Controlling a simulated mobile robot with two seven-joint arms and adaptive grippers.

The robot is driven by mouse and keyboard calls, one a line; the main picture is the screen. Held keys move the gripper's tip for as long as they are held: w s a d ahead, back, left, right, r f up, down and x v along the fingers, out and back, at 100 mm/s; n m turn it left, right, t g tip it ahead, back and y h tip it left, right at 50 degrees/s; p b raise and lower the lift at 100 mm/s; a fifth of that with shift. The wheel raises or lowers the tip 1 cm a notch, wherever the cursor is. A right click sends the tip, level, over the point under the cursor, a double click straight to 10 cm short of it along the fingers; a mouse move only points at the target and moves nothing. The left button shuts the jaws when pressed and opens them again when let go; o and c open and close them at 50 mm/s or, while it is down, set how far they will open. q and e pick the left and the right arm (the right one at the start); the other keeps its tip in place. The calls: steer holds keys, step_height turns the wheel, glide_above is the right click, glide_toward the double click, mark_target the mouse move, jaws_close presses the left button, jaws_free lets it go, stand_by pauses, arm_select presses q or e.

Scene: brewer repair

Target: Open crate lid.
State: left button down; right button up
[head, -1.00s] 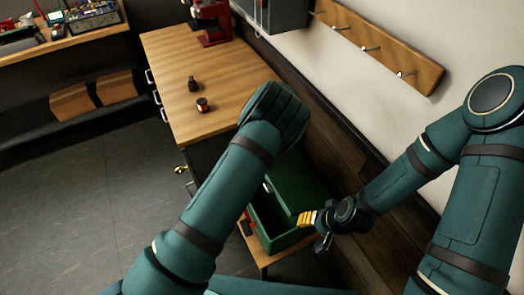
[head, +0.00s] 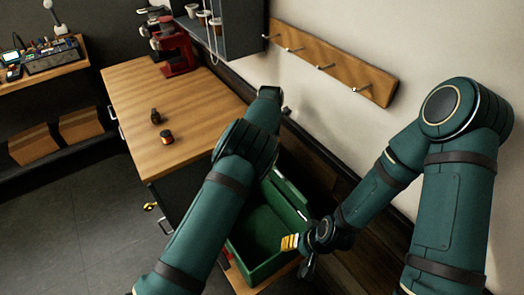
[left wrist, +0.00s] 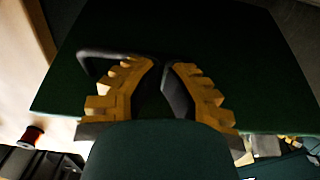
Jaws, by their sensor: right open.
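The green crate (head: 276,265) stands on a low wooden surface below the counter, and its dark inside shows. Its lid (head: 289,196) is raised at the far side, partly behind my left arm. In the left wrist view the dark green lid (left wrist: 225,45) fills the upper part, with a black handle (left wrist: 105,53) near the fingertips. My left gripper (left wrist: 162,68) has its yellow fingers drawn together at the tips over the lid; no firm hold on the handle shows. In the head view my left arm hides its fingers. My right gripper (head: 290,242) is open beside the crate's right rim.
The wooden counter (head: 165,105) at left holds a small dark item (head: 156,117), an orange-banded spool (head: 167,136) and a red machine (head: 178,50). A hook rail (head: 330,62) is on the wall. Grey floor at lower left is clear.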

arm_select(q)
steer(key=shift+w+d+r, duration=0.1)
steer(key=shift+w+d, duration=0.25)
steer(key=shift+d, duration=0.1)
stand_by(0.3)
